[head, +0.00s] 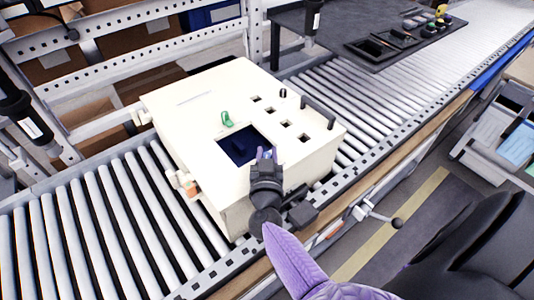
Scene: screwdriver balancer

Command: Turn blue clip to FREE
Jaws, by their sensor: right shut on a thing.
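A large cream-white box (190,110) stands on the roller conveyor, with a dark blue square recess (236,146) in its top. My right gripper (265,153) comes in from the lower right and is at the right edge of this recess, pointing away from me. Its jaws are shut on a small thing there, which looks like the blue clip. The clip is mostly hidden by the fingers, so its FREE marking and exact turn cannot be read. A green clip (227,119) stands on the box top just behind the recess. My left gripper is not in view.
Several square holes and dark upright pegs (305,103) are on the box top, right of the recess. A black tool tray (395,40) lies at the back right. Black hanging tools are at the left edge and top. Bare rollers (100,230) lie to the left.

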